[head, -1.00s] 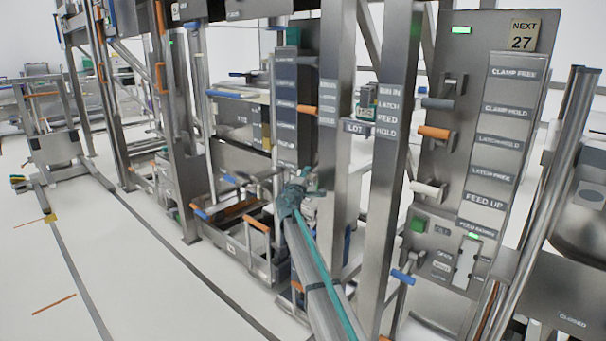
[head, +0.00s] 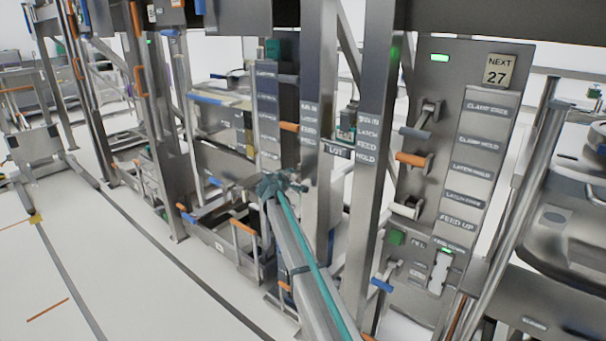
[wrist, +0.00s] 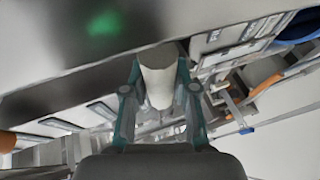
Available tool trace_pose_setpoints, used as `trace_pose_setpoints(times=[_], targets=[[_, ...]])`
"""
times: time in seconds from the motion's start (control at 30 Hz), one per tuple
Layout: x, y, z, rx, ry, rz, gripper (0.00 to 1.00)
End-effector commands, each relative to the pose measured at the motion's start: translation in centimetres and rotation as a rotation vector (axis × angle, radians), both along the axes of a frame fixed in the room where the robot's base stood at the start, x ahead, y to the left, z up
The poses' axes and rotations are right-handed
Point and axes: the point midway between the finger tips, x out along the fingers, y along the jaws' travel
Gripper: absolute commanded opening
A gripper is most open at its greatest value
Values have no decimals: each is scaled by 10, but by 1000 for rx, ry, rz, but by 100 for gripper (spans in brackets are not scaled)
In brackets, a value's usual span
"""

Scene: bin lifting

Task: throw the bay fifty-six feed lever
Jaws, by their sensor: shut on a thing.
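My gripper (head: 284,184) is at the end of my grey and teal arm, low beside a narrow labelled lever panel (head: 267,105) left of centre in the head view. In the wrist view my gripper (wrist: 158,100) is shut on a pale cylindrical lever handle (wrist: 157,72), with a teal finger on each side. My gripper hides that handle in the head view. An orange lever (head: 289,127) sticks out above my gripper. I cannot read a bay number on this panel.
A nearer panel at right has a "NEXT 27" sign (head: 498,70), an orange lever (head: 411,159), a white lever (head: 405,208) and a green button (head: 396,237). Steel posts (head: 372,150) stand between the panels. Open floor (head: 110,270) lies at left.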

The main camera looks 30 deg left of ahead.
Motion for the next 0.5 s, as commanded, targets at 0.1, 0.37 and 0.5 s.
trace_pose_setpoints(times=[0.1,0.37,0.5], targets=[[2,1,9,-2,-6,0,0],[4,1,17,-1,-8,2,0],[4,1,18,-2,-9,2,0]])
